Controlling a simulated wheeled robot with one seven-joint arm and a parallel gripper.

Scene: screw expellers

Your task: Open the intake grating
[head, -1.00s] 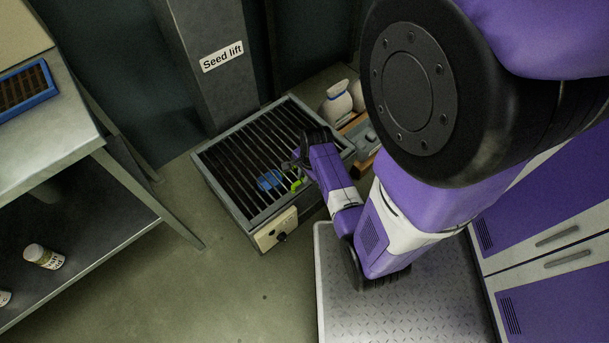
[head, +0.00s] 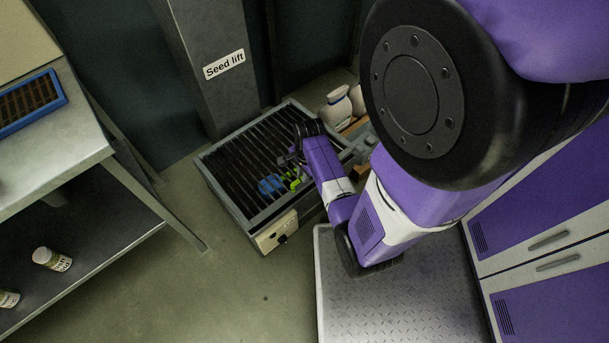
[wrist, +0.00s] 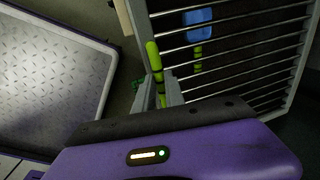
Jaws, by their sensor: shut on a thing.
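The intake grating (head: 240,165) is a dark barred panel in a grey frame, on a low box at the foot of the seed lift. Its bars (wrist: 240,65) fill the upper right of the wrist view. A lime-green handle (wrist: 154,58) stands at the grating's edge. My gripper (wrist: 159,92) is shut on this handle, its grey fingers on either side. In the head view my gripper (head: 296,165) is over the grating's right part, and my wrist partly hides the handle. A blue piece (head: 270,184) shows among the bars; it also shows in the wrist view (wrist: 200,20). I cannot tell whether the grating is raised.
The seed lift column (head: 212,75) stands behind the box. White sacks (head: 337,108) are to the right of it. A steel bench (head: 60,150) is at the left, with a blue-framed tray (head: 62,88) on top. Open floor lies in front of the box.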

